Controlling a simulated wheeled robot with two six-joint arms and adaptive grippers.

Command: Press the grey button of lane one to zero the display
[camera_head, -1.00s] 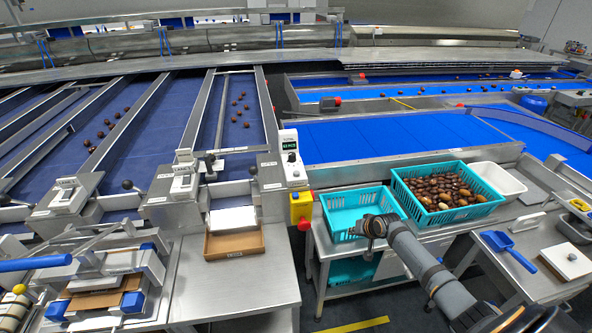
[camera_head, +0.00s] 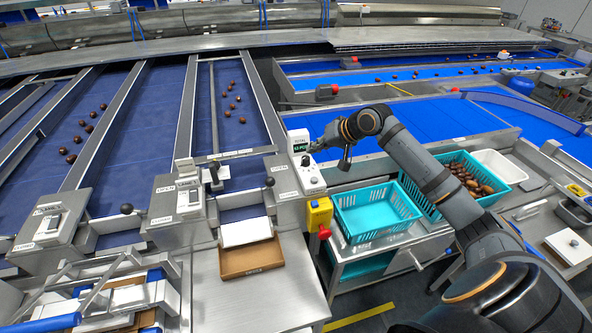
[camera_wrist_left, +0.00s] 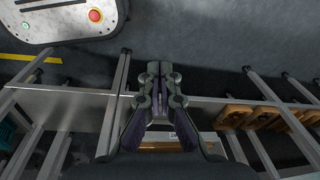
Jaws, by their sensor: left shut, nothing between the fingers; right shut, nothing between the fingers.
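The control box (camera_head: 310,182) with a small green-lit display (camera_head: 300,147) stands at the end of the lane divider in the head view. The display shows characters too small to read surely. A dark round knob and small controls sit on its face below; I cannot clearly make out the grey button. My right gripper (camera_head: 314,149) is shut and empty, its tips just right of the display. I cannot tell whether it touches the box. My left gripper (camera_wrist_left: 160,70) is shut and empty in the left wrist view, pointing over the floor beside a metal frame.
A yellow box with a red knob (camera_head: 319,212) hangs below the control box. An empty teal crate (camera_head: 375,232) and a teal crate of dates (camera_head: 508,197) stand to the right. A cardboard tray (camera_head: 252,262) lies below the lane outlet.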

